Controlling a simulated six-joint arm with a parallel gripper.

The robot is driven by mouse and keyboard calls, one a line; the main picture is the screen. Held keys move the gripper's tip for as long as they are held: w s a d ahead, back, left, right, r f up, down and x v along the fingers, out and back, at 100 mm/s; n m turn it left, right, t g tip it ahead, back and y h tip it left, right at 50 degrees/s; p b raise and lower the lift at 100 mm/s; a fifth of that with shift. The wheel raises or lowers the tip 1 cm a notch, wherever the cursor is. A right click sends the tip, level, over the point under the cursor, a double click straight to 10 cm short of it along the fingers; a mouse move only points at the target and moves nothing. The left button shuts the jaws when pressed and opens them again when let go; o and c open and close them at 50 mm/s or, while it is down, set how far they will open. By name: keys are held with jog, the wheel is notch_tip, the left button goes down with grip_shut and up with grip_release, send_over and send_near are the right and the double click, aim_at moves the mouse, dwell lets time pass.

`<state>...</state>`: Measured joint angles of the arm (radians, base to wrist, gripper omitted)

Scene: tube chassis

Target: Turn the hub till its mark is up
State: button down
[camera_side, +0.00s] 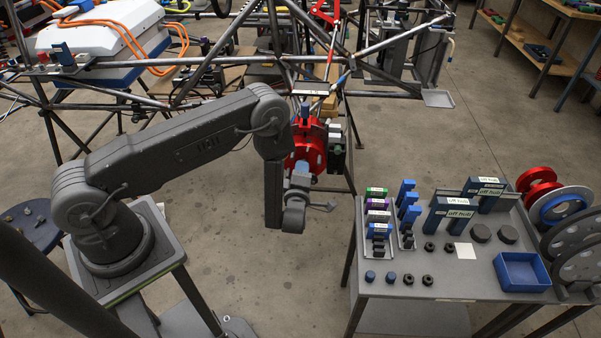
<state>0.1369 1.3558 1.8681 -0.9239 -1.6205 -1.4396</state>
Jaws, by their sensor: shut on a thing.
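The red hub (306,146) is a round flanged part with several holes, mounted at the chassis frame in the middle of the picture. My arm's wrist covers its left part. My gripper (303,172) is at the hub's lower front, against its face. It looks closed on the hub, but the fingertips are small and partly hidden. The hub's mark cannot be made out at this size. The tube chassis (190,100) of grey metal tubes stands behind the hub and my arm.
A grey table (440,285) at the right holds blue and dark blocks, several small round parts, a blue tray (521,272) and discs (578,268). A white battery box (105,35) with orange cables sits at the upper left. The floor between arm and table is clear.

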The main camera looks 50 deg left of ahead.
jog(key=shift+n, duration=1.1)
jog(key=c, duration=0.7)
grip_release()
jog(key=v, duration=1.4)
